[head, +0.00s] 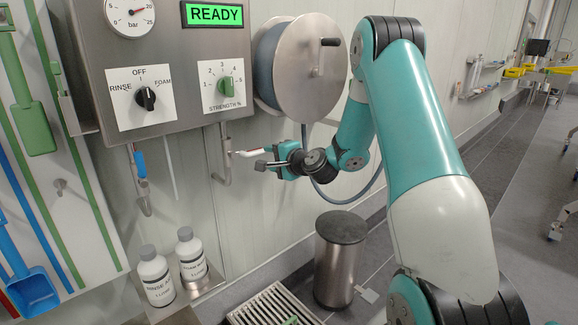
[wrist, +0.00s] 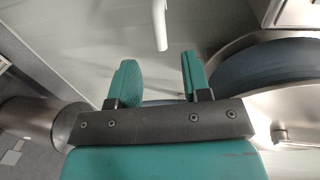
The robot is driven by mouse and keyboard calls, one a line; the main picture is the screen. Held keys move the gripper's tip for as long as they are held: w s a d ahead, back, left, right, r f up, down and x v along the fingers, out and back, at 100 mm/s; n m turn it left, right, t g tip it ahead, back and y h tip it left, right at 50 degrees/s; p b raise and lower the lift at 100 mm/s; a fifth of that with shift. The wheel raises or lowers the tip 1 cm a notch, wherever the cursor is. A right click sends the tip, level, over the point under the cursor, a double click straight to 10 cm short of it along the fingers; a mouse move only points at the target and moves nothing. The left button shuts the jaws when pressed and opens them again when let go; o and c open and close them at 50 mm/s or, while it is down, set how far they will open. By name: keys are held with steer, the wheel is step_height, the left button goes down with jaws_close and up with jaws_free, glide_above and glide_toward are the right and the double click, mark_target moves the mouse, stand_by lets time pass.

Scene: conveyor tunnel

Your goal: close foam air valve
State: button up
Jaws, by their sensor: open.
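The valve I take to be the foam air valve sits on a grey pipe (head: 225,165) below the control panel. Its pale lever (head: 248,153) sticks out sideways to the right, toward my gripper (head: 268,157). In the wrist view, the lever's rounded white end (wrist: 161,30) lies ahead of my two teal fingertips (wrist: 157,72), in line with the gap between them. My gripper is open with nothing between its fingers. I cannot tell from the head view whether a finger touches the lever.
A control panel (head: 175,55) with a READY display (head: 215,14) hangs above. A second pipe with a blue lever (head: 140,163) is to the left. A hose reel (head: 310,70) is close above my gripper. Bottles (head: 157,276) and a bin (head: 340,262) stand below.

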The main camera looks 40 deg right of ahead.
steer(key=b+v, duration=0.1)
steer(key=v, duration=0.6)
steer(key=shift+s, duration=0.25)
steer(key=shift+c, duration=0.2)
